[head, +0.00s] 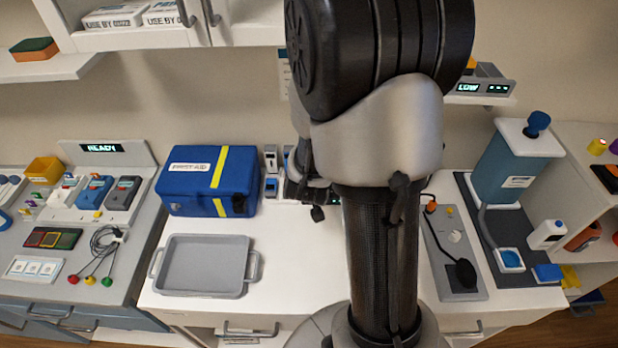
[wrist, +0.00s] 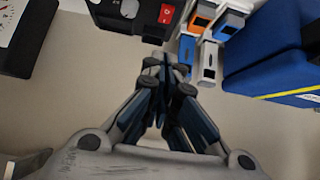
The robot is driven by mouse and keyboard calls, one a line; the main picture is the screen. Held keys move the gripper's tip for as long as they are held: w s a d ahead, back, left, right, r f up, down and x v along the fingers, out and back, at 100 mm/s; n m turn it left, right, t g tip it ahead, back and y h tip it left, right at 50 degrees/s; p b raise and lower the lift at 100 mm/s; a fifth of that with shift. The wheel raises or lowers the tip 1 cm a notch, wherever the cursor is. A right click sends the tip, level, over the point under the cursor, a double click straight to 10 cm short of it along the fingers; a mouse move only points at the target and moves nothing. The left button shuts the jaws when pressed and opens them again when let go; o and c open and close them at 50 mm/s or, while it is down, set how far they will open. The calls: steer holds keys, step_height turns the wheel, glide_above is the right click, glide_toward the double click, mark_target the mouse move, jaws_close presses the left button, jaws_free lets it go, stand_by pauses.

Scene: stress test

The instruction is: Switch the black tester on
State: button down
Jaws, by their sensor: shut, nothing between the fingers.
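The black tester (wrist: 120,10) is at the top of the wrist view, cut off by the frame edge.
Several small handheld devices (wrist: 208,62) stand just right of my fingers in the wrist view, close to the blue first aid bag (wrist: 262,50). A dial gauge (wrist: 18,25) is at the left. In the head view a grey tray (head: 203,293) lies on the white counter (head: 290,270).

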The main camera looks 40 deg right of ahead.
steer(key=b+x, duration=0.2)
steer(key=x, duration=0.7)
steer(key=shift+f+b, duration=0.15)
steer(key=shift+b, duration=0.15)
step_height(320, 180, down, 3)
steer(key=shift+r+b, duration=0.25)
steer(key=shift+b, duration=0.25)
steer(key=shift+f, duration=0.55)
steer(key=shift+s+a+f+b, duration=0.1)
steer(key=shift+s+f+b, duration=0.1)
steer(key=shift+f+b, duration=0.45)
steer(key=shift+r, duration=0.3)
